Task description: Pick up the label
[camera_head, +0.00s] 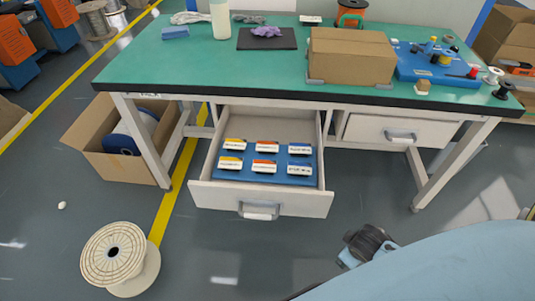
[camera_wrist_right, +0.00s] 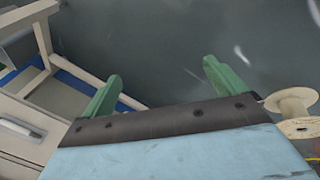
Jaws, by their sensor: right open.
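Several small labels lie in two rows on a blue mat (camera_head: 227,175) in the open drawer (camera_head: 203,195) under the table. My left gripper is not in view.
The green table (camera_head: 200,70) holds a cardboard box (camera_head: 350,57), a dark mat (camera_head: 255,43) and a blue fixture board (camera_head: 425,68). The right drawer (camera_head: 375,130) looks shut. An open carton (camera_head: 125,165) and a spool (camera_head: 120,257) stand on the floor. Floor before the open drawer is clear.

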